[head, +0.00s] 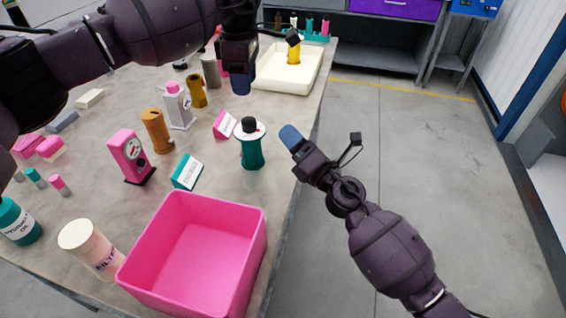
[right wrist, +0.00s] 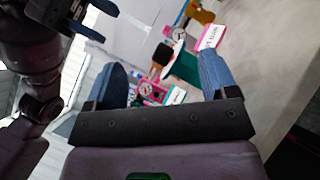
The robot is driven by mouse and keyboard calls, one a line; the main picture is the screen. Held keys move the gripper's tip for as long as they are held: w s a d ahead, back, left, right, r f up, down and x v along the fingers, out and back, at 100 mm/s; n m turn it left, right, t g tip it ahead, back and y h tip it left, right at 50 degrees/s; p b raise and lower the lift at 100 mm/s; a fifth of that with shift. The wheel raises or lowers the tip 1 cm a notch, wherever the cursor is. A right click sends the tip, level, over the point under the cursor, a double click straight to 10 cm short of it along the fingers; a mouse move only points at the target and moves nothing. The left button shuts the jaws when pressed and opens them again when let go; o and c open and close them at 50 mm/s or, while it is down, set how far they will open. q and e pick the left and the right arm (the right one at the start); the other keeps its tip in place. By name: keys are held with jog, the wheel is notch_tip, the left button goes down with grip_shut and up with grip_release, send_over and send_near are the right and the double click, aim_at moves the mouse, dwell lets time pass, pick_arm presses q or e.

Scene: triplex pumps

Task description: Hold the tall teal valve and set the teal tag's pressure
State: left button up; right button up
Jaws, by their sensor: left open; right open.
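The tall teal valve (head: 252,152) stands upright on the table near its right edge, with a white dial collar and a black knob on top. The teal tag (head: 186,172), a small wedge with a white label, lies to its left. My right gripper (head: 291,138) is open just right of the valve, apart from it in the head view. In the right wrist view the valve (right wrist: 184,68) shows between the blue fingers (right wrist: 162,64). My left gripper (head: 241,82) is open and empty above the table, behind the valve. The tag's writing is too small to read.
A pink bin (head: 190,270) stands in front. A pink gauge pump (head: 130,158), a brown valve (head: 157,131), a white gauge unit (head: 178,106) and a pink tag (head: 225,125) stand nearby. A cream tray (head: 275,80) holds a yellow item. Floor right of the table is clear.

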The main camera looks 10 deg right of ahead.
aim_at(258, 148)
jog(key=a+f+n+g, duration=0.1)
jog(key=f+n, duration=0.1)
jog(key=n, duration=0.1)
jog(key=f+n+g+y, duration=0.1)
jog(key=n, duration=0.3)
jog(key=a+f+n+g, duration=0.1)
jog(key=f+n+g, duration=0.1)
jog(key=n, duration=0.2)
jog(key=shift+s+a+f+y, duration=0.25)
jog(key=shift+a+f+y, duration=0.05)
jog(key=shift+s+a+f+n+g, duration=0.2)
jog(key=shift+f+n+g, duration=0.1)
jog(key=shift+n, duration=0.7)
jog(key=shift+x, duration=5.45)
jog(key=shift+r, duration=0.1)
jog(key=shift+c, duration=0.3)
